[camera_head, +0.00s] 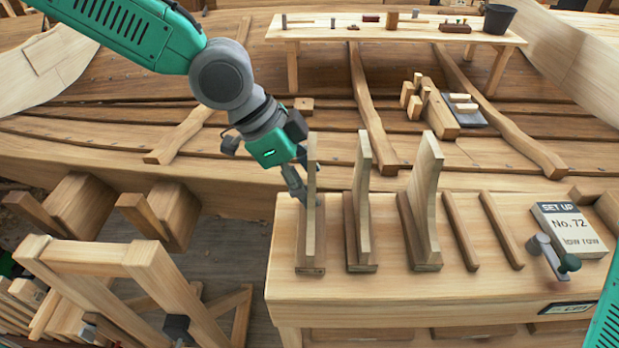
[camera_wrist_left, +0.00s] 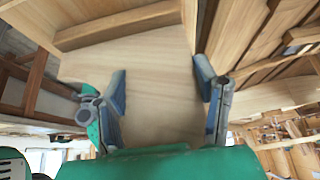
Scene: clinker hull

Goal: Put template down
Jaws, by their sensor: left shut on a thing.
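Three thin wooden templates stand upright in a row on the wooden bench (camera_head: 450,292), each at a low wooden foot. My left gripper (camera_head: 297,180) is at the upper left side of the leftmost template (camera_head: 311,215) and is shut on it. In the left wrist view, the broad pale face of this template (camera_wrist_left: 155,100) fills the space between the blue-grey fingers (camera_wrist_left: 162,85). The middle template (camera_head: 363,200) and the taller right template (camera_head: 427,190) stand apart from it. Whether the held template rests fully in its foot (camera_head: 310,268) I cannot tell. My right gripper is not in view.
Two bare wooden strips (camera_head: 460,230) lie right of the templates. A "SET UP No. 72" sign (camera_head: 568,230) and a small grey-and-green object (camera_head: 548,258) are at the bench's right. A wooden trestle (camera_head: 130,260) stands left. A table with tools (camera_head: 340,35) is behind.

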